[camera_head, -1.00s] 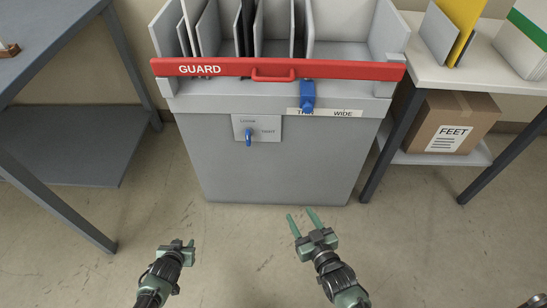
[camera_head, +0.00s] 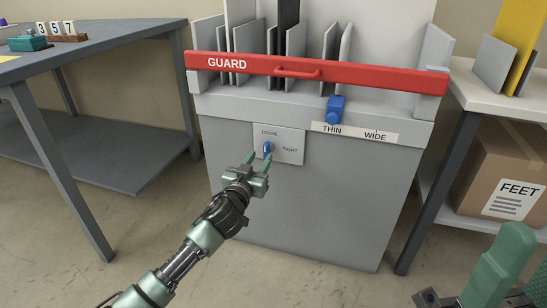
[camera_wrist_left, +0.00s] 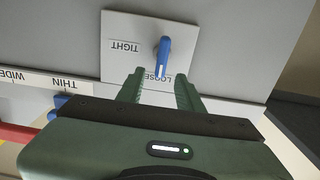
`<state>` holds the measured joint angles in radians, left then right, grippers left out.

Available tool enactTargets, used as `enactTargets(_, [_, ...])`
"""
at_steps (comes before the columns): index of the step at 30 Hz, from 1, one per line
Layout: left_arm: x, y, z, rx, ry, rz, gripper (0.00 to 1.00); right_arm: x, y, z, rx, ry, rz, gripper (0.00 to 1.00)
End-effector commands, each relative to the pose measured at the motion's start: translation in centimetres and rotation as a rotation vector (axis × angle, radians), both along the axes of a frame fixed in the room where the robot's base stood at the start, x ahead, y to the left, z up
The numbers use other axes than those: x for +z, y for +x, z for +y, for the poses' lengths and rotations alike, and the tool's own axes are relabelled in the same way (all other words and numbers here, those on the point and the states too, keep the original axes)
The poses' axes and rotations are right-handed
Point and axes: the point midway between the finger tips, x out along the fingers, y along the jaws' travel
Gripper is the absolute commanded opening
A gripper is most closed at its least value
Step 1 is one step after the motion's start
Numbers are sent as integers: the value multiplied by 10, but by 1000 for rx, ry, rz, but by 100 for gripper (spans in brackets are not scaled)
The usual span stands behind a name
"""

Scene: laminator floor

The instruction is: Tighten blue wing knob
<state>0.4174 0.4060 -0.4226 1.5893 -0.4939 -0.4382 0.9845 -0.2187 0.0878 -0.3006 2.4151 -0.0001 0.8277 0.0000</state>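The blue wing knob (camera_head: 267,149) sits on a light plate (camera_head: 291,148) on the grey cabinet's front. The plate reads LOOSE above the knob and TIGHT to its right. In the left wrist view, which shows the plate upside down, the knob (camera_wrist_left: 163,56) has its white mark toward LOOSE. My left gripper (camera_head: 257,160) is open and empty, close to the knob from below. In the left wrist view its fingers (camera_wrist_left: 159,88) are spread, with the knob ahead, between their lines. A green part of my right arm shows at the lower right; its fingers cannot be made out.
A red GUARD bar (camera_head: 365,80) crosses the cabinet (camera_head: 330,210) above the plate. A blue slider (camera_head: 335,110) sits by THIN on the THIN/WIDE strip (camera_head: 355,133). A grey table (camera_head: 110,45) stands left; a shelf with a FEET box (camera_head: 500,165) stands right.

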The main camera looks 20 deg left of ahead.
Motion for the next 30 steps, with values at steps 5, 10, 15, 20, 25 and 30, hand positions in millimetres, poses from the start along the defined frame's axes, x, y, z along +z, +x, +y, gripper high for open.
enactTargets(5, [-2, 28, -1, 0, 1, -1, 36, 2, 2, 1, -2, -2, -33, 49])
enactTargets(10, [-2, 52, -2, 1, 1, 0, 36, 6, 2, 2, -4, -6, -62, 49])
enactTargets(15, [-1, 65, -2, 0, 1, 1, 36, 10, 2, 3, -6, -9, -78, 49])
enactTargets(20, [0, 68, -2, 0, 1, 2, 36, 12, 2, 3, -5, -9, -83, 49])
enactTargets(25, [0, 68, -2, 0, 1, 2, 36, 12, 2, 3, -5, -9, -83, 49])
enactTargets(30, [0, 68, -2, 0, 1, 2, 0, 12, 2, 3, -5, -9, -83, 49])
